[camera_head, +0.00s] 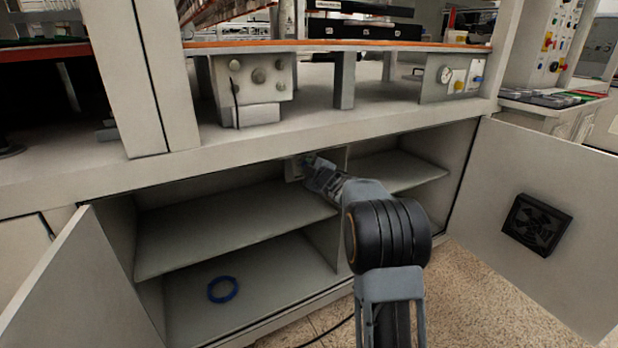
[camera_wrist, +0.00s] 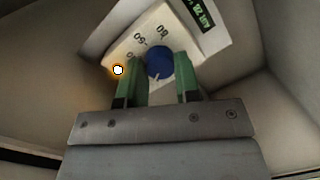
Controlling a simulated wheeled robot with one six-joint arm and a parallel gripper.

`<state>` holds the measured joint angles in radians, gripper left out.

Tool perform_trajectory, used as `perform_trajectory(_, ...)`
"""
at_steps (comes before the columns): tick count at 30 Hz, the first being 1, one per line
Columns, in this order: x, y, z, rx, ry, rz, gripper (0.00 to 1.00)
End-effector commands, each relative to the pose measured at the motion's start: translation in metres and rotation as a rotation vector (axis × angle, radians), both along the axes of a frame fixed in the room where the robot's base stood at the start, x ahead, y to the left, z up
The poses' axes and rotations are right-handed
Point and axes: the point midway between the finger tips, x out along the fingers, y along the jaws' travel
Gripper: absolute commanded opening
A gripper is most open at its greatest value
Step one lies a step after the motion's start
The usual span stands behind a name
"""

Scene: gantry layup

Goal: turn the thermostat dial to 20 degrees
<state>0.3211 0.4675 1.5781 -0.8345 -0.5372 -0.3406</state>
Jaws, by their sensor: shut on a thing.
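The thermostat (camera_wrist: 135,42) is a pale box with printed numbers, including 50 and 60, mounted inside the cabinet. Its blue dial (camera_wrist: 158,64) sits between the green fingers of my gripper (camera_wrist: 160,80), which are shut on it. The dial's pointer is hard to make out. A bright orange-white light (camera_wrist: 118,70) glows at the box's left edge. In the head view my gripper (camera_head: 308,163) reaches the thermostat (camera_head: 293,170) under the cabinet's top edge, and the arm hides much of it.
The cabinet has a shelf (camera_head: 230,225) and two open doors, left (camera_head: 85,295) and right (camera_head: 565,220). The right door carries a black fan vent (camera_head: 536,225). A blue ring (camera_head: 223,289) lies on the cabinet floor. A middle divider (camera_head: 325,243) stands near my arm.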

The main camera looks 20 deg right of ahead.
Motion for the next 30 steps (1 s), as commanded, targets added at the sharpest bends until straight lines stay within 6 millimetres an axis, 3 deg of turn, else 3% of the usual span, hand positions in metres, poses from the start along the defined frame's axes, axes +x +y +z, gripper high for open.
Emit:
perform_trajectory(15, 0.0000, 0.0014, -0.0014, -0.277, -0.033, 0.002, 0.07)
perform_trajectory(30, 0.0001, 0.0015, 0.0000, -0.316, -0.036, 0.002, 0.07)
